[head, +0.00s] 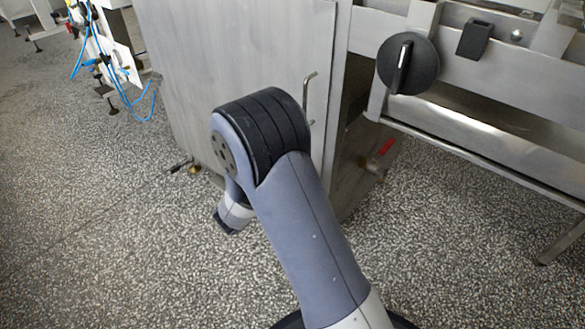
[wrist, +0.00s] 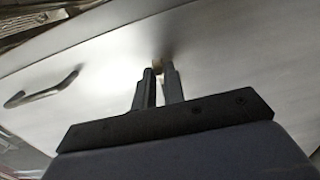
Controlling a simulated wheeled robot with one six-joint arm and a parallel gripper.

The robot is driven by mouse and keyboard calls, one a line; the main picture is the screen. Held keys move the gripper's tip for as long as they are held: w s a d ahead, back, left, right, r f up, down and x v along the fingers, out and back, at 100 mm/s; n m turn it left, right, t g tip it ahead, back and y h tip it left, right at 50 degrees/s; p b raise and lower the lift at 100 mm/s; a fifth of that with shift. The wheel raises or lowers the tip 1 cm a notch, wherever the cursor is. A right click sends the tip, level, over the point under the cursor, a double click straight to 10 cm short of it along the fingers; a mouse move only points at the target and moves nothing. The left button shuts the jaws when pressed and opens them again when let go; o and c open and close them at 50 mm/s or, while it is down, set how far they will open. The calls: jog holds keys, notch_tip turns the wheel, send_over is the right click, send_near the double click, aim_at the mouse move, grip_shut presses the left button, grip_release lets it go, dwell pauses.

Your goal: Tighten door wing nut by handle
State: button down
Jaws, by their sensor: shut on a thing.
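The steel door (head: 235,45) of the machine cabinet is closed-looking and fills most of the wrist view (wrist: 215,45). Its bent rod handle (head: 309,97) is near the door's right edge; in the wrist view it shows at left (wrist: 42,88), apart from my gripper. My gripper (wrist: 160,72) points at the door with its dark fingers close together, shut on a small tan wing nut (wrist: 158,64). Only a bit of the nut shows at the fingertips, so its wings and angle cannot be made out. In the head view my arm hides the fingertips and the nut.
A black rotary knob (head: 408,64) and a black block (head: 474,39) are on the machine frame right of the door. A red-handled valve (head: 386,147) sits low beside the cabinet. Blue hoses (head: 133,103) hang at left.

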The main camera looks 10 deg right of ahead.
jog(key=shift+f, duration=0.1)
jog(key=c, duration=1.5)
grip_release()
jog(key=p+v, duration=0.3)
jog(key=v, duration=0.7)
jog(key=shift+s+a, duration=0.25)
jog(key=shift+a, duration=0.05)
jog(key=shift+w+d, duration=0.1)
jog(key=b+x, duration=0.2)
jog(key=x, duration=0.8)
jog(key=shift+w+d+b, duration=0.15)
jog(key=shift+d+b, duration=0.05)
jog(key=shift+b, duration=0.15)
